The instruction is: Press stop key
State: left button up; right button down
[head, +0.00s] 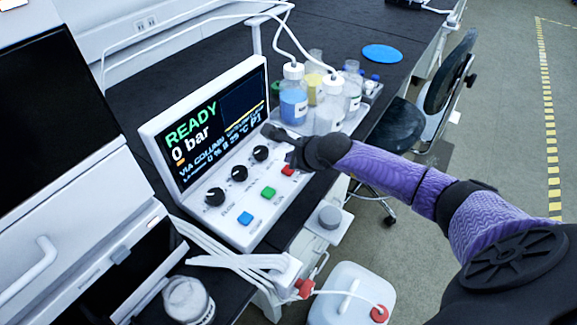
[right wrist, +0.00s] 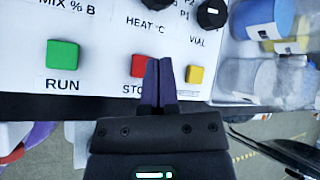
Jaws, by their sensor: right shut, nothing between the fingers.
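In the right wrist view the stop key (right wrist: 138,66) sits above a partly covered "STO..." label. My right gripper (right wrist: 158,64) is shut and empty, its fingertips overlapping the key's right edge in that view. Whether they touch the key or panel cannot be told. In the head view the right gripper (head: 284,141) is over the panel's right end. My left gripper is not in view.
A green RUN key (right wrist: 63,55) is left of the stop key and a yellow key (right wrist: 195,74) right of it. A blue key (head: 245,218) and black knobs (head: 239,173) share the panel. Bottles (head: 293,105) with tubing stand behind. The screen (head: 215,125) reads READY, 0 bar.

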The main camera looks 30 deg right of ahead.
notch_tip(320, 180, up, 3)
jog(key=shift+r+p, duration=0.15)
jog(key=shift+p, duration=0.9)
jog(key=shift+r+p, duration=0.45)
jog(key=shift+r, duration=0.15)
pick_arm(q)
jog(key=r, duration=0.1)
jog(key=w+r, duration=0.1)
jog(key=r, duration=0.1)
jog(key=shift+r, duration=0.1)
pick_arm(e)
jog(key=shift+f, duration=0.1)
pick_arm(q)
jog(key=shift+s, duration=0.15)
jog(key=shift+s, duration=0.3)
